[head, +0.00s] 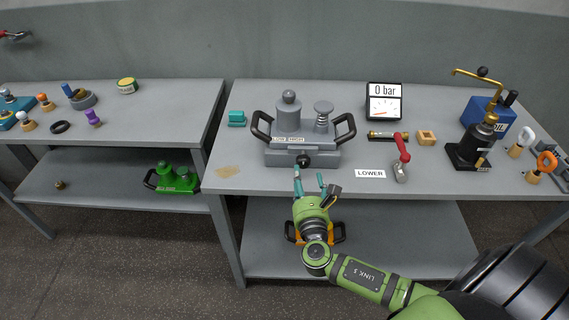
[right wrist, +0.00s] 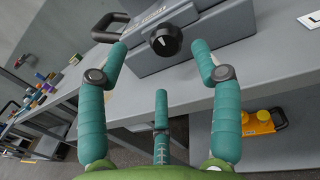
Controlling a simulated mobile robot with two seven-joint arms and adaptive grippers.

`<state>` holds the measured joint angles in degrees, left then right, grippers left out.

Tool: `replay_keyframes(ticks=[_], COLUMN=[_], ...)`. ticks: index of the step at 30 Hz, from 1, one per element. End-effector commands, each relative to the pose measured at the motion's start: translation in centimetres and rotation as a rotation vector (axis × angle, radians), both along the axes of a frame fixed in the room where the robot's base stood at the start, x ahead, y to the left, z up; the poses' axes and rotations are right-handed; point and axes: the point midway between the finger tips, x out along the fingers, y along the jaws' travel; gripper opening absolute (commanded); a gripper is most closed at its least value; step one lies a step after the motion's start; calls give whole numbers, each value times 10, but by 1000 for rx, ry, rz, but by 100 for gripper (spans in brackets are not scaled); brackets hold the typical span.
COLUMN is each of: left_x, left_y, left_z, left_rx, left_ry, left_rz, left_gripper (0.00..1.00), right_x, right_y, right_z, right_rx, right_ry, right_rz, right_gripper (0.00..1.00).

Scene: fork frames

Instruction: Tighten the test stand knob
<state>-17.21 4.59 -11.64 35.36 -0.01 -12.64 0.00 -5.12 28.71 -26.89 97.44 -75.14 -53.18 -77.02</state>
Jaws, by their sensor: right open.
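The grey test stand (head: 285,155) stands on the right-hand bench, with black side handles and two grey posts on top. Its black knob (head: 303,161) is on the front face, low down. In the right wrist view the knob (right wrist: 166,40) shows ahead, between and beyond the spread fingers. My right gripper (head: 310,182) is open and empty, just in front of the knob and apart from it. Its teal fingers (right wrist: 160,75) are spread wide in the right wrist view. My left gripper is not in view.
A red-handled lever (head: 402,155) and a LOWER label (head: 370,174) are right of the stand. A gauge (head: 384,102) reading 0 bar stands behind. An orange unit (head: 295,235) sits on the shelf below the bench edge. A teal block (head: 237,118) lies left of the stand.

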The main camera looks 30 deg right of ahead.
Motion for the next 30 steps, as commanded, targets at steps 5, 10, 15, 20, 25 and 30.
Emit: replay_keyframes(ticks=[5, 10, 15, 20, 25, 30], left_x=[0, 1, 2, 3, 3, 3], left_y=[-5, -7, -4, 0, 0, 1], left_z=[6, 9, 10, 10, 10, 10], left_rx=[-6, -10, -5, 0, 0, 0], left_ry=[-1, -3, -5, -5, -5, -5], left_rz=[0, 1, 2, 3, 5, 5], left_gripper=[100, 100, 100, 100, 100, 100], right_x=[25, 47, 57, 58, 58, 58], right_y=[-12, -22, -26, -27, -27, -28], right_z=[2, 0, -1, -2, -2, -1], right_rx=[1, 4, 7, 7, 7, 6], right_ry=[0, 1, 2, 2, 2, 2], right_rz=[-2, -2, 0, -1, -1, -1], right_gripper=[65, 65, 65, 65, 41, 10])
